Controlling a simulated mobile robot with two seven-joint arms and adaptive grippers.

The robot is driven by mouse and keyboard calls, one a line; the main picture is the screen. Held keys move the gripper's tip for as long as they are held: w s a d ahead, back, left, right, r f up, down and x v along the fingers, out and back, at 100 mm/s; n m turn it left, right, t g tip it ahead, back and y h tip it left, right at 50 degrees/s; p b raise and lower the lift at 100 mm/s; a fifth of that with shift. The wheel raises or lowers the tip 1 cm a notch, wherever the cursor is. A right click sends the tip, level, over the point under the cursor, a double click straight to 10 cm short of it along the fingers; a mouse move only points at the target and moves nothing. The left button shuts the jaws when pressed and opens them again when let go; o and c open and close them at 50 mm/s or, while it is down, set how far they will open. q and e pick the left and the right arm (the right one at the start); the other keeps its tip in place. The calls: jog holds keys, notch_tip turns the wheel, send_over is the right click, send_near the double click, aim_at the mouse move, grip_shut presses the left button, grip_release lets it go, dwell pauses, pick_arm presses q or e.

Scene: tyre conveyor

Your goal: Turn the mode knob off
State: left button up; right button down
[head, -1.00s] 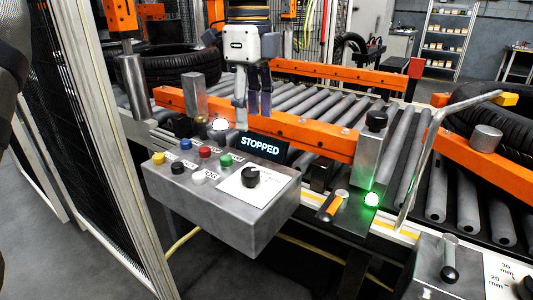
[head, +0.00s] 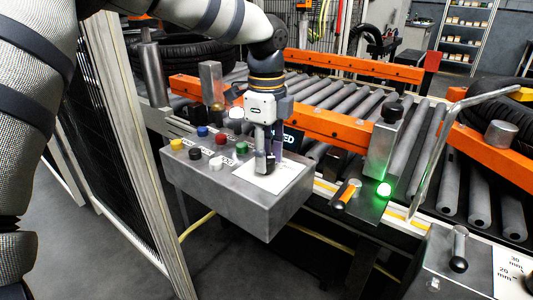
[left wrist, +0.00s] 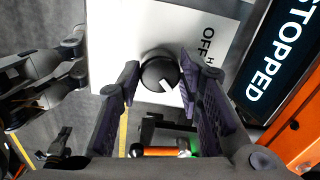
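The mode knob (left wrist: 160,72) is black and round with a white pointer mark, set on a white plate (left wrist: 125,40). In the left wrist view the pointer aims to the lower right, away from the printed word OFF (left wrist: 206,45). My left gripper (head: 267,168) points down over the white plate on the grey control box (head: 235,207). Its fingers (left wrist: 158,70) stand open on either side of the knob; firm contact does not show.
Coloured buttons (head: 221,139) sit left of the gripper. A display (left wrist: 283,65) reading STOPPED stands behind the knob. An orange-railed roller conveyor (head: 335,129) lies beyond. A lever with an orange grip (head: 344,194) and a green lamp (head: 384,189) are to the right.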

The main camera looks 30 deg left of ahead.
pick_arm(q)
jog(key=c, duration=0.4)
jog(key=shift+c, duration=0.2)
pick_arm(e)
jog(key=shift+w+r, duration=0.1)
pick_arm(q)
jog(key=shift+r+n+p, duration=0.1)
jog(key=shift+n+p, duration=0.2)
jog(key=shift+n, duration=0.7)
jog(key=n, duration=0.2)
jog(key=shift+n, duration=0.3)
jog(key=n, duration=0.6)
jog(key=shift+n, duration=0.3)
jog(key=n, duration=0.6)
jog(key=shift+n, duration=0.3)
pick_arm(e)
jog(key=shift+w+r, duration=0.4)
jog(key=shift+w, duration=0.05)
